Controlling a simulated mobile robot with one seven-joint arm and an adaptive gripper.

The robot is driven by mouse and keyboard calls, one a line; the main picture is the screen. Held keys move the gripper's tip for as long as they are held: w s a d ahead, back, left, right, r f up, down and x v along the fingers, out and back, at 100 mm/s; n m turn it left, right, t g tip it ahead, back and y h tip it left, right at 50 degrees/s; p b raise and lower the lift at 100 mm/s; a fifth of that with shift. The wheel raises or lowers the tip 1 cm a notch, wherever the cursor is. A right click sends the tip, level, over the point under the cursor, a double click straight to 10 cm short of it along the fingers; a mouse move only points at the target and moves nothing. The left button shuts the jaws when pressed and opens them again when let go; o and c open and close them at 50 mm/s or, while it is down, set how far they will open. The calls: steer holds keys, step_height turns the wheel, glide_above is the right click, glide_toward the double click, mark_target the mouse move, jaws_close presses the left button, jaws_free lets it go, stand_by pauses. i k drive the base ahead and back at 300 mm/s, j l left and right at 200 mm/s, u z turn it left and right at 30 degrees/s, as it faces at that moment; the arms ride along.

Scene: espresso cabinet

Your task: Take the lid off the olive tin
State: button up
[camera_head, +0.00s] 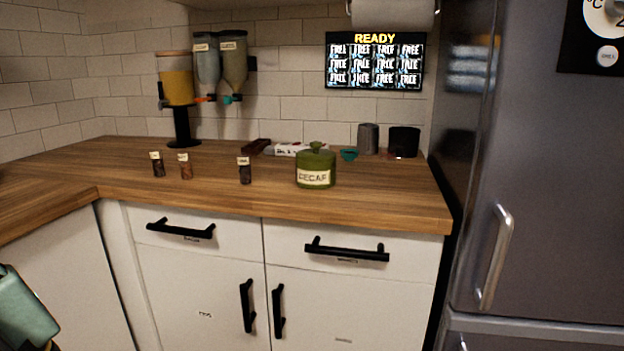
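The olive tin (316,181) stands upright on the wooden counter, right of the middle, in the head view. It is a squat green tin with a pale label that seems to read DECAF. Its green lid (316,155) with a small knob on top sits on the tin. My gripper is not in view. A teal part at the lower left edge looks like a piece of my own arm, far from the tin.
Several small dark jars stand left of the tin on the counter (120,181). Behind it are a white box (290,149), a teal item (349,155), a grey canister (368,138) and a black one (404,142). A tall fridge (545,190) bounds the right.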

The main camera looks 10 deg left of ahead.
mark_target(315, 155)
steer(key=j+u, duration=0.15)
steer(key=j, duration=0.45)
steer(key=i+j+u, duration=0.15)
steer(key=j, duration=0.45)
steer(key=i+j+u, duration=0.15)
steer(key=j, duration=0.4)
steer(key=i+l, duration=0.3)
steer(key=l, duration=0.15)
steer(key=i+l+u, duration=0.15)
steer(key=i+l, duration=0.2)
steer(key=l, duration=0.15)
